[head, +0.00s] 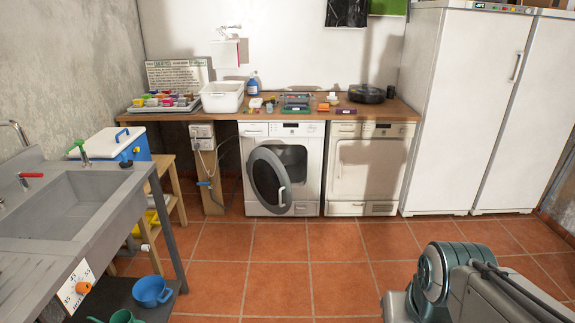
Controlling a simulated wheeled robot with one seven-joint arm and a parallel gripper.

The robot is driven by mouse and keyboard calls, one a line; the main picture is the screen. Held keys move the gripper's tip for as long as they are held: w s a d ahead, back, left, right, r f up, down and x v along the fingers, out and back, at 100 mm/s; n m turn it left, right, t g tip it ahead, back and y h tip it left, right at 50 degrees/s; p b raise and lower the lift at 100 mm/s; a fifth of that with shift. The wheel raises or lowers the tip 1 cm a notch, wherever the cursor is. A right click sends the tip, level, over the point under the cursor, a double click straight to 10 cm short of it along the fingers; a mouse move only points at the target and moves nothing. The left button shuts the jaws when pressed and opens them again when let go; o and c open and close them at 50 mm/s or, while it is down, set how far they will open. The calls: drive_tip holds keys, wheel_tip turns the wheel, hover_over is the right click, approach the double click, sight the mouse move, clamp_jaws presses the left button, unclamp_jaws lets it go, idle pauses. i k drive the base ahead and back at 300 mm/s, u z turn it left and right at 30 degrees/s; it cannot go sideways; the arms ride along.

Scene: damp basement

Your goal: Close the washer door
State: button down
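The white washer (311,146) stands under the wooden worktop against the back wall, left of a second white machine. Its round dark door (268,180) is open and swung out toward the left side of the washer front. A pale handle (282,196) shows on the door's right edge. Part of the dark drum opening shows behind the door. My arm shows at the bottom right, well apart from the washer. My gripper is not in the picture.
A second white machine (365,172) and tall white cabinets (462,110) stand to the right. A grey sink (70,208) is at the left, with a blue pot (152,291) below it. The tiled floor (290,265) before the washer is clear.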

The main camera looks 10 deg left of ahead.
sight(270, 181)
drive_tip(key=i, duration=1.55)
drive_tip(key=u, duration=1.65)
drive_tip(key=i, duration=2.25)
drive_tip(key=z, duration=2)
